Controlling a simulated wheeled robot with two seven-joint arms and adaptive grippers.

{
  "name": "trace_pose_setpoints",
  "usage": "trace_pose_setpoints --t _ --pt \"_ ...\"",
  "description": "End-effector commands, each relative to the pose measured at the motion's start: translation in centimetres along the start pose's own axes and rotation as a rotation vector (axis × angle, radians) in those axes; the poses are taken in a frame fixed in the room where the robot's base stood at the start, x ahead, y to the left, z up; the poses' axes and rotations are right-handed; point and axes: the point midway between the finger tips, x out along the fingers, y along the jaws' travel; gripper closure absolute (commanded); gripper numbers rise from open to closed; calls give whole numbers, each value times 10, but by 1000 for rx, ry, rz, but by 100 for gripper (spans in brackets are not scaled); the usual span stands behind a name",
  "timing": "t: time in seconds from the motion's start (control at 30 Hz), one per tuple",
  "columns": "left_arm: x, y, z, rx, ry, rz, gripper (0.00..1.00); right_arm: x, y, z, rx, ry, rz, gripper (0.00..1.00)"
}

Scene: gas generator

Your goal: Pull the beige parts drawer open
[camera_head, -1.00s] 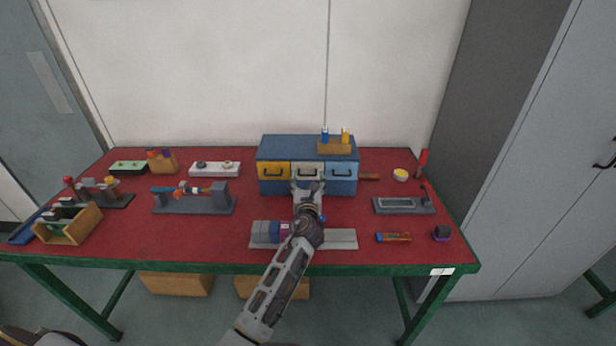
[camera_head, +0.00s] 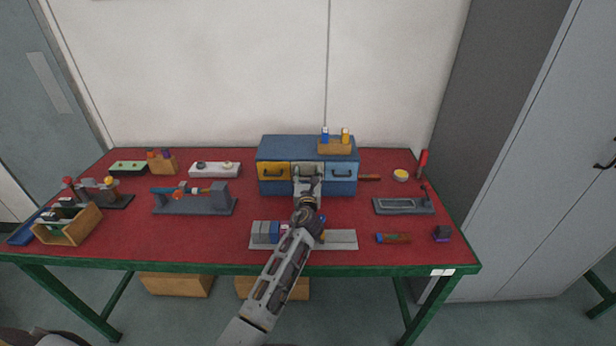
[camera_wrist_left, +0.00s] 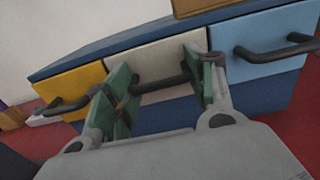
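The beige drawer (camera_head: 308,168) is the middle of three drawers in the blue cabinet (camera_head: 285,148). Its front looks level with its neighbours. In the left wrist view, the beige drawer front (camera_wrist_left: 158,62) carries a dark bar handle (camera_wrist_left: 163,86). My left gripper (camera_head: 308,182) is in front of this drawer. In the left wrist view, the left gripper's (camera_wrist_left: 160,76) green-padded fingers stand apart, one towards each end of the handle. The fingers hide parts of the handle, and contact cannot be told. My right gripper is not in view.
A yellow drawer (camera_head: 273,171) and a light blue drawer (camera_head: 343,170) flank the beige one. A wooden block (camera_head: 336,148) with small bottles stands on the cabinet. A grey fixture (camera_head: 343,240) lies below my left arm.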

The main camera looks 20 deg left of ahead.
Motion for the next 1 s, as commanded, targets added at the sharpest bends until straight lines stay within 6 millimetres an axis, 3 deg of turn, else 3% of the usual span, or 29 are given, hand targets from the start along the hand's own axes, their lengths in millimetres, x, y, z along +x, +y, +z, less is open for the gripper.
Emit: trace_pose_setpoints --t 0.03,0.3,1.0 --pt "0 -1 0 0 -1 -2 57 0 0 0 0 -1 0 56" --pt "0 -2 1 -1 -2 -3 92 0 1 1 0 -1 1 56" --pt "0 -3 2 -1 -3 -5 97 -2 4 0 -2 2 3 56"
